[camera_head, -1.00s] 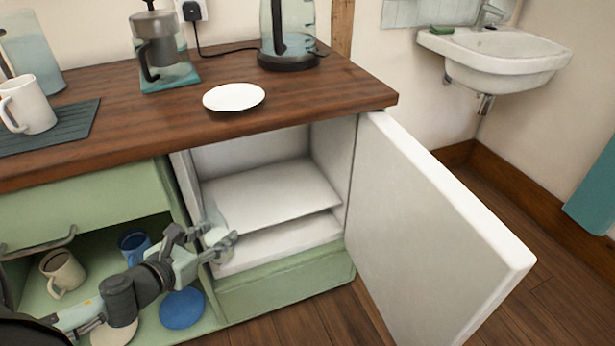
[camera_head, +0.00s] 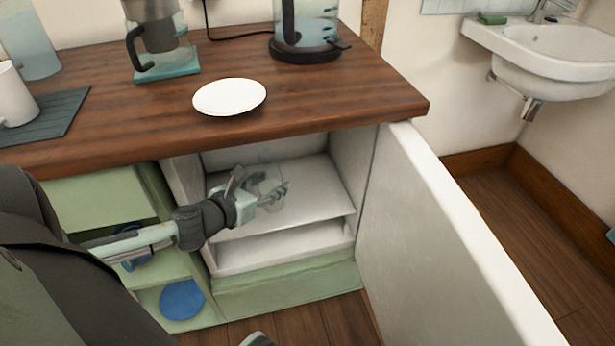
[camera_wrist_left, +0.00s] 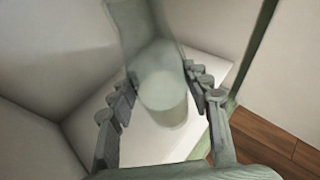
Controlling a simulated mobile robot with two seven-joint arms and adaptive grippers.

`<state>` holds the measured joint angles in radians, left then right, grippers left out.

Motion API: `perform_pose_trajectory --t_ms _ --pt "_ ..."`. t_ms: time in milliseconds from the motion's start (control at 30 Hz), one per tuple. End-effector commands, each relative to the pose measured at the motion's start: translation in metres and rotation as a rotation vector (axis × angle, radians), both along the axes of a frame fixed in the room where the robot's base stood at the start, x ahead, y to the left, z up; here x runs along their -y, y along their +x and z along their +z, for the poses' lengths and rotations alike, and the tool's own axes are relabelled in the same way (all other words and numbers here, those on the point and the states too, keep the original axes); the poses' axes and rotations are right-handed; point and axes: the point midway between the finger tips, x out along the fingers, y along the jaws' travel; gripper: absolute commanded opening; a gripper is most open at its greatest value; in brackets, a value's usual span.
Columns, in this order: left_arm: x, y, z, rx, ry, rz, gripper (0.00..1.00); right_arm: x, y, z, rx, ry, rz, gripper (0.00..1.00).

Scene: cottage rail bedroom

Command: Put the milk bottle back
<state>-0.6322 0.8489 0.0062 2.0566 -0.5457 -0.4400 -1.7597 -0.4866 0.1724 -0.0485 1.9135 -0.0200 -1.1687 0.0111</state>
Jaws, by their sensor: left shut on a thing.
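The milk bottle (camera_head: 266,178) is clear, pale glass and looks empty. My left gripper (camera_head: 270,193) is shut on it inside the open white cabinet, above the shelf (camera_head: 318,190). In the left wrist view the bottle (camera_wrist_left: 150,55) stands between the two fingers (camera_wrist_left: 163,92), with a white shelf surface behind its lower end. I cannot tell whether the bottle touches the shelf. My right gripper is not in clear view.
The white cabinet door (camera_head: 430,220) stands wide open to the right. A blue plate (camera_head: 182,300) lies in the green compartment at left.

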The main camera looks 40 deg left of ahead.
Motion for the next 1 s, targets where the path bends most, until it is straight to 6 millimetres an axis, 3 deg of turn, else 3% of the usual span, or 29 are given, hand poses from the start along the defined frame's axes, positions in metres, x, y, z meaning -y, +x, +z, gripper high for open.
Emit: perform_pose_trajectory --t_ms 33,300,500,733,1000 --pt "0.001 0.015 0.003 0.008 0.003 -0.002 0.01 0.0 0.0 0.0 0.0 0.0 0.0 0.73" --pt "0.008 0.072 0.004 0.007 0.0 0.0 0.01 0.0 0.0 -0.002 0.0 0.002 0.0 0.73" --pt "0.012 0.103 0.003 0.005 0.0 0.0 0.01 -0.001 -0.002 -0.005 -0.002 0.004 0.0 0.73" --pt "0.015 0.128 0.002 0.004 -0.001 0.0 0.01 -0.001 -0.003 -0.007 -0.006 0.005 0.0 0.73" --pt "0.015 0.127 -0.025 0.001 -0.002 0.001 0.01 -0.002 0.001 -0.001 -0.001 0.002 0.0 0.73"
